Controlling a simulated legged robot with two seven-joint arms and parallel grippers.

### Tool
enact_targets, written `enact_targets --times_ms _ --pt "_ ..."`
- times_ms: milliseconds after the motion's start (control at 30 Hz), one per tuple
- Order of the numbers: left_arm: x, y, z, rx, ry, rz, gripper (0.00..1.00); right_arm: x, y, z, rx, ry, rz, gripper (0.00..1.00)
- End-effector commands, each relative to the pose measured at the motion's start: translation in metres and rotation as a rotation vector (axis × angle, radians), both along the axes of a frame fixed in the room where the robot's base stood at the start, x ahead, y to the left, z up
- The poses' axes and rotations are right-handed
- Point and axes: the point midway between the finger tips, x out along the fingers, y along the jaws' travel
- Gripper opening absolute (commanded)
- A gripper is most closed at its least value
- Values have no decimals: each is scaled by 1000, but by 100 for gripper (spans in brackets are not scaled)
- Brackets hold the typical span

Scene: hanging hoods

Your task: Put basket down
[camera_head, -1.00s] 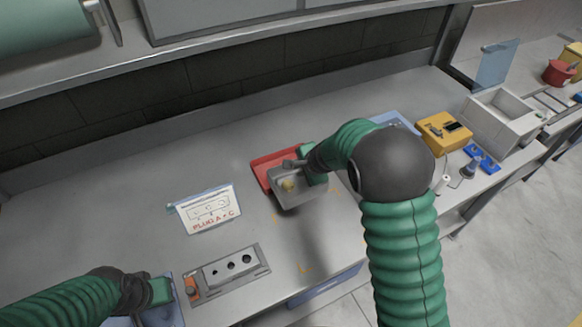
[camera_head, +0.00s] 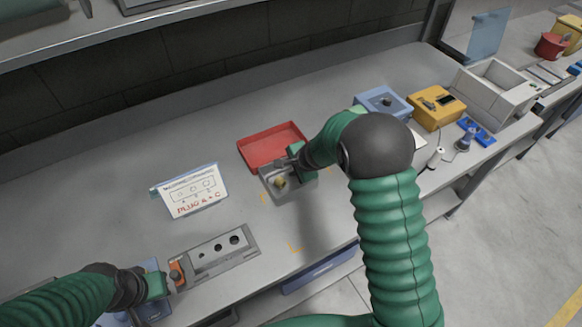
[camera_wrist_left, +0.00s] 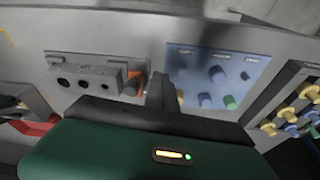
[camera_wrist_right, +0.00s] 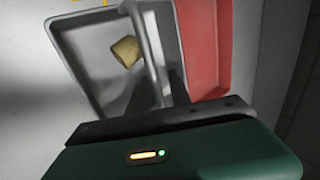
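The basket (camera_head: 297,189) is a small grey open box with a bar handle and a yellowish plug (camera_head: 281,182) inside. My right gripper (camera_head: 284,163) is shut on its handle. The right wrist view shows the handle (camera_wrist_right: 146,42) running down between the fingers, with the basket (camera_wrist_right: 88,45) and the plug (camera_wrist_right: 126,51) beyond. The basket is just in front of a red tray (camera_head: 272,142). I cannot tell whether its bottom touches the table. My left gripper (camera_head: 172,281) is shut and empty at the lower left, close to an orange-and-dark piece (camera_wrist_left: 133,84).
A grey block with several holes (camera_head: 222,247) and a sign reading "PLUG A + C" (camera_head: 190,192) are on the left. A blue box (camera_head: 377,104) and a yellow box (camera_head: 436,108) stand at the right. A blue panel (camera_wrist_left: 215,65) lies near my left gripper. The table's middle is mostly clear.

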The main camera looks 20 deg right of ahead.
Motion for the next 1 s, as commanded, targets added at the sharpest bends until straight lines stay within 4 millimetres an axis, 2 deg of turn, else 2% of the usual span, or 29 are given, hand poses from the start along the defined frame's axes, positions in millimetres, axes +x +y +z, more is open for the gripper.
enact_targets --times_ms 267,367,467,700,833,933,1000 --pt "0 0 1 0 0 0 0 0 0 1 0 0 -1 30" --pt "0 0 6 0 0 0 0 -2 -1 8 0 -1 -1 30" --pt "0 0 9 0 0 0 0 -12 -2 25 0 -3 -1 30" --pt "0 0 28 0 0 0 0 -47 -7 80 -1 -4 -2 30" --pt "0 0 34 0 0 0 0 -60 -8 97 -1 -2 -1 30" --pt "0 0 36 0 0 0 0 -66 -8 103 -3 1 6 30" --pt "0 0 36 0 0 0 0 -77 -2 104 -30 13 71 30"
